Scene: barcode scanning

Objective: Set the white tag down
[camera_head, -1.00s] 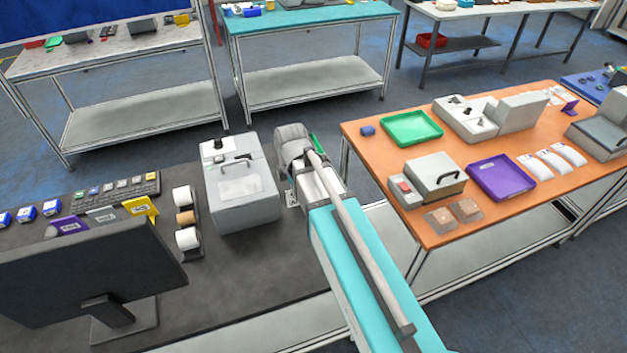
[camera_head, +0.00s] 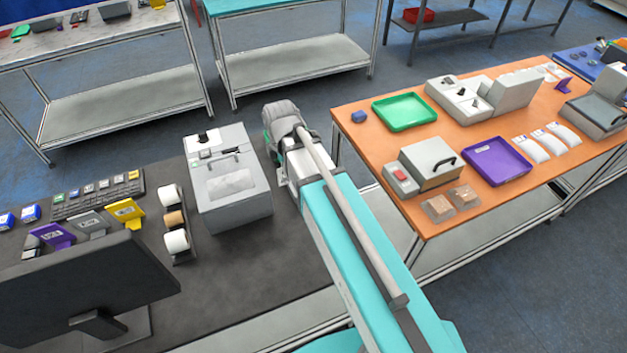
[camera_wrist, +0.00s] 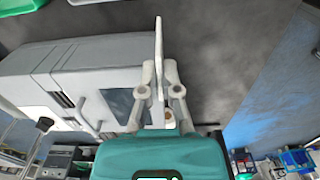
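In the wrist view, my gripper (camera_wrist: 161,88) is shut on the white tag (camera_wrist: 158,45), a thin flat piece seen nearly edge-on, standing up between the fingertips. A grey boxy device (camera_wrist: 85,70) lies beside and behind it in that view. In the head view, the fingers and the tag are hidden behind my own wrist and arm. My wrist is just right of the grey device (camera_head: 235,205) on the dark bench (camera_head: 235,275). I cannot tell whether the tag touches any surface.
On the dark bench are a monitor (camera_head: 85,295), a rack of rolls (camera_head: 180,255), a keyboard (camera_head: 98,195) and purple, grey and yellow tag stands (camera_head: 124,211). An orange table (camera_head: 430,225) at right holds a green tray (camera_head: 404,111) and a purple tray (camera_head: 497,161).

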